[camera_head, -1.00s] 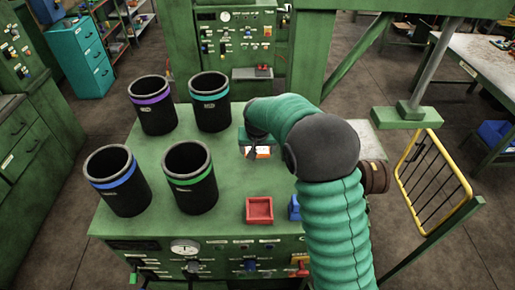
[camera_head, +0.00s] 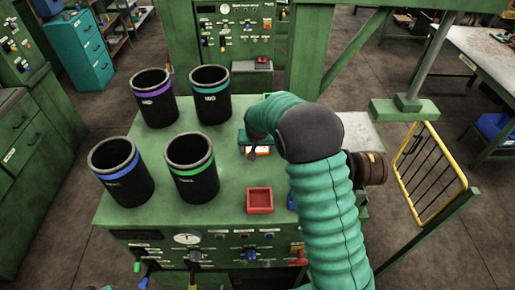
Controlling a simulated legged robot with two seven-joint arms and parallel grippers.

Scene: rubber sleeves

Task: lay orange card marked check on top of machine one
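A small orange and white item (camera_head: 261,151), which looks like the orange card, shows beside the fingers of my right gripper (camera_head: 250,152) at the back right of the green machine top. My teal-sleeved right arm reaches over it from the lower right and hides part of the area. The fingers are small and dark, and I cannot tell whether they are open or shut on the card. A mark on the card is too small to read. The green machine (camera_head: 232,180) is right below; no number on it is readable. My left gripper is not in view.
Several black sleeves with coloured bands, such as the green-banded one (camera_head: 191,180), stand on the left of the machine top. A red tray (camera_head: 260,200) sits near the front edge, with a blue one (camera_head: 291,200) partly hidden beside it. A yellow rack (camera_head: 430,175) stands right.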

